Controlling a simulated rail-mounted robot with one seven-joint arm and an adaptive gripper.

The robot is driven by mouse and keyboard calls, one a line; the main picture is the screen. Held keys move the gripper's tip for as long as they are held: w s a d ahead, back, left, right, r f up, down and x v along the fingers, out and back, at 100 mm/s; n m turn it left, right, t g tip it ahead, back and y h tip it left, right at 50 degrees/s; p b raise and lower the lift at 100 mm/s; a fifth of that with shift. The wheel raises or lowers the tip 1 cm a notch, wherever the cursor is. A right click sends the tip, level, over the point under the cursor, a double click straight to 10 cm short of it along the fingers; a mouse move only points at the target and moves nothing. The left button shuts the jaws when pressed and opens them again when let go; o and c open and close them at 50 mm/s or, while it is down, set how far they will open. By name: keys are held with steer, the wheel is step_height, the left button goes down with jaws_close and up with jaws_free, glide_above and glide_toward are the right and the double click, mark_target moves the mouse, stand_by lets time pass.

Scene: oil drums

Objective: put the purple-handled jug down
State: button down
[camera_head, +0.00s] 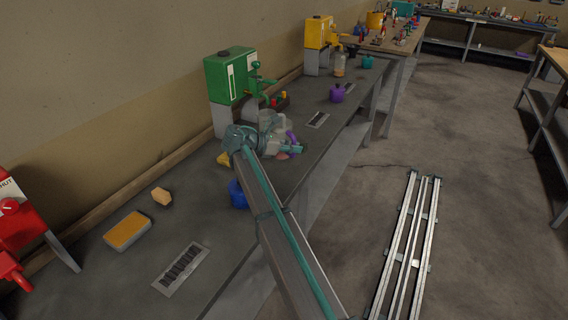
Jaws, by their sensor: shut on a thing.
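My arm reaches over the long grey bench, and my gripper (284,148) is at its middle, in front of the green drum. The gripper is shut on the purple-handled jug. The purple handle (292,137) shows at the gripper's right side. The clear jug body (270,119) is pale and partly hidden by the gripper and wrist. I cannot tell whether the jug's base touches the bench.
The green drum (229,76) stands behind the gripper, a yellow drum (318,32) farther back, a red drum (18,220) at left. A blue container (238,194) is beside my arm. A purple pot (337,92) and a label plate (317,120) lie beyond.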

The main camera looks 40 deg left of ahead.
steer(key=shift+s+a+f+p, duration=0.35)
steer(key=shift+s+f, duration=0.15)
steer(key=shift+f, duration=0.7)
steer(key=shift+s+a+f+p, duration=0.25)
steer(key=shift+s+f, duration=0.2)
steer(key=shift+f, duration=0.7)
steer(key=shift+s+a+f+p, duration=0.25)
steer(key=shift+s+f+p, duration=0.2)
steer(key=shift+f, duration=0.75)
steer(key=shift+f, duration=0.15)
steer(key=c, duration=1.2)
jaws_free()
steer(key=shift+o, duration=0.2)
steer(key=b+v, duration=0.3)
steer(key=v, duration=0.9)
steer(key=shift+r, duration=0.25)
